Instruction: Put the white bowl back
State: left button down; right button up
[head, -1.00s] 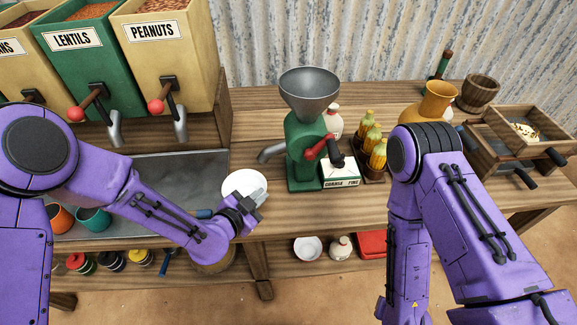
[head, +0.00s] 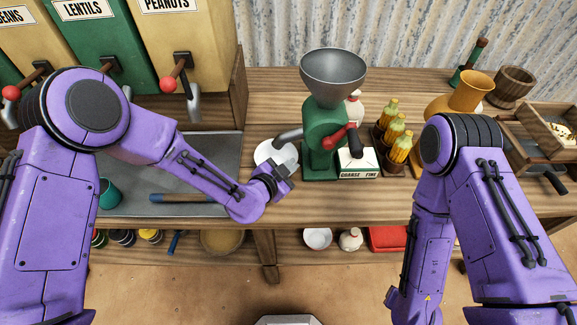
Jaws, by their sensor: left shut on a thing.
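A white bowl (head: 273,153) is at the counter's front part, just below and left of the green grinder's (head: 322,146) spout. My left gripper (head: 284,174) is shut on the bowl's near right rim. I cannot tell whether the bowl touches the counter. The gripper hides part of its near side. A second white bowl (head: 317,238) sits on the lower shelf beneath the counter. My right arm hangs down at the right and its gripper is not in view.
The wooden counter (head: 370,207) is clear in front of the grinder. Bottles of corn (head: 398,148) and an orange jug (head: 470,92) stand right of it. Grain bins with spouts (head: 181,45) stand at the left, above a grey tray (head: 225,160) holding a teal cup (head: 110,193).

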pick_arm(q)
jog(key=c, duration=1.2)
grip_release()
jog(key=shift+w+d+f, duration=0.1)
jog(key=shift+w+f, duration=0.15)
jog(key=shift+w, duration=0.1)
jog(key=shift+s+r, duration=0.2)
jog(key=shift+r, duration=0.15)
jog(key=b+v, duration=0.1)
jog(key=v, duration=1.1)
